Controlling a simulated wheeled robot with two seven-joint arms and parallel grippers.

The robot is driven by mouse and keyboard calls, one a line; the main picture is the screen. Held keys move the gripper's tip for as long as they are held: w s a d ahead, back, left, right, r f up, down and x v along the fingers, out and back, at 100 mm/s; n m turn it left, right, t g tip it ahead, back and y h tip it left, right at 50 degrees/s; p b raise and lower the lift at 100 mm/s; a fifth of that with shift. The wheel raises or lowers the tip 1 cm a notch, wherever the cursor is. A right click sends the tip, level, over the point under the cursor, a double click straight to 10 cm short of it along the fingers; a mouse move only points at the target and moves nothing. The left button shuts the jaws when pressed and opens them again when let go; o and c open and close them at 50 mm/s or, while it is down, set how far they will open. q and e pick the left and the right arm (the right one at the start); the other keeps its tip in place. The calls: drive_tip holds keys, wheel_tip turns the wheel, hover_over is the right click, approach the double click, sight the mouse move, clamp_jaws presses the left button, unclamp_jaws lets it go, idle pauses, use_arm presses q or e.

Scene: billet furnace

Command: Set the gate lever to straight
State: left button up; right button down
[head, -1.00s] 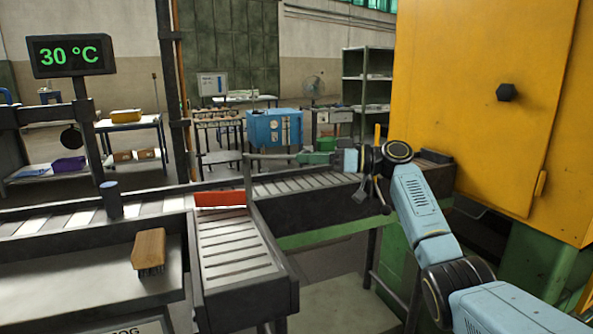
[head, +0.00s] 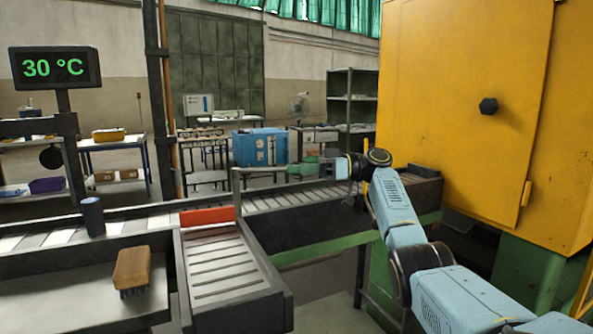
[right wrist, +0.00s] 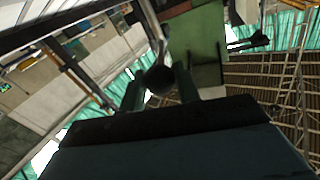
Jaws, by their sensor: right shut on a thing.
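The gate is a red-orange plate (head: 207,216) standing across the head of the short side roller track. A thin grey post (head: 236,190) rises at its right end, and the lever's bar (head: 262,168) runs from the post's top to the right. My right gripper (head: 303,169) is at the bar's far end, above the main conveyor. In the right wrist view, a dark round knob (right wrist: 160,80) sits between the two fingers, which are shut on it. My left gripper is not in view.
The side roller track (head: 225,265) comes toward me. A wooden brush (head: 132,268) lies on the metal table to its left. A dark cylinder (head: 93,217) stands by the main conveyor. The yellow cabinet (head: 455,110) stands close on the right. A display (head: 55,67) reads 30 °C.

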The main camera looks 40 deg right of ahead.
drive_tip(key=shift+w+a+f, duration=0.1)
drive_tip(key=shift+w+a, duration=0.05)
drive_tip(key=shift+a, duration=0.2)
drive_tip(key=c, duration=1.4)
unclamp_jaws()
drive_tip(key=o, duration=0.3)
drive_tip(key=shift+w+a, duration=0.25)
drive_tip(key=shift+a, duration=0.05)
drive_tip(key=shift+o, duration=0.2)
drive_tip(key=shift+s+d, duration=0.4)
drive_tip(key=shift+d, duration=0.2)
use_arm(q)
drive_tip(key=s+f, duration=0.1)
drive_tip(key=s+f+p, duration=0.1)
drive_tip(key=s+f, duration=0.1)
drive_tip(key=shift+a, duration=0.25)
use_arm(e)
drive_tip(key=v, duration=1.2)
drive_tip(key=shift+s+d, duration=0.25)
